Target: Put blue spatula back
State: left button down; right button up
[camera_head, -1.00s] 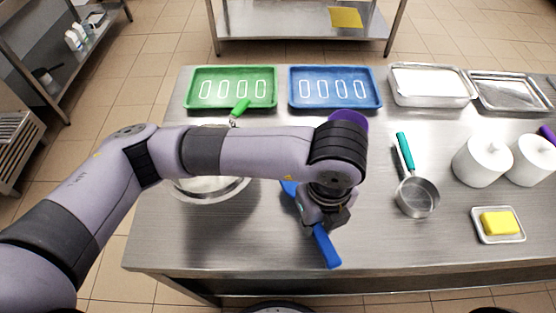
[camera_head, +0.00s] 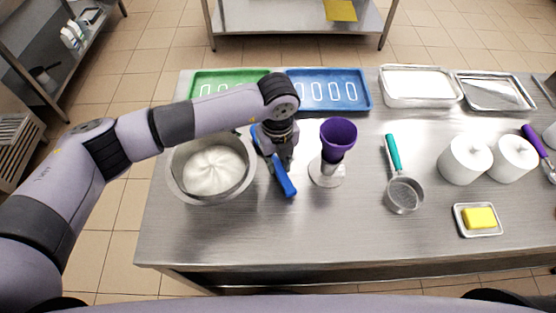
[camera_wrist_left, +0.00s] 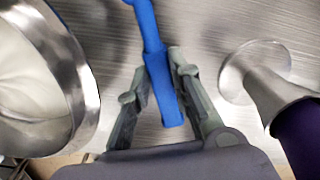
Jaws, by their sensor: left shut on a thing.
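The blue spatula (camera_head: 284,179) is in my left gripper (camera_head: 277,160), above the steel table between the mixing bowl and the purple-topped stand. In the left wrist view the spatula (camera_wrist_left: 152,30) passes between the two fingers of the gripper (camera_wrist_left: 160,66), which are shut on it. One blue end points toward the table's front edge. Another blue part shows at the upper left of the gripper, beside the bowl. The blue tray (camera_head: 365,90) with white outlines lies at the back, right of the green tray (camera_head: 195,85). My right gripper is not in view.
A steel bowl (camera_head: 177,187) of white cream stands close left of the gripper. A purple cup (camera_head: 338,135) on a clear-based stand is close right. A teal-handled sieve (camera_head: 403,194), white canisters (camera_head: 466,160) and a butter dish (camera_head: 460,228) are farther right. The front middle is bare.

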aim_at(278, 166)
pick_arm(q)
jog(key=shift+f, duration=0.85)
jog(key=c, duration=1.5)
grip_release()
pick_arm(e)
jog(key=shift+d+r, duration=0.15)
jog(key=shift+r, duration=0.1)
pick_arm(q)
jog(key=shift+o, duration=0.2)
jog(key=shift+r, duration=0.15)
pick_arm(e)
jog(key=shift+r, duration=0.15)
pick_arm(q)
notch_tip(278, 166, up, 12)
jog(key=b, duration=0.4)
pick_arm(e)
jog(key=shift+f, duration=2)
pick_arm(q)
jog(key=shift+s, duration=0.1)
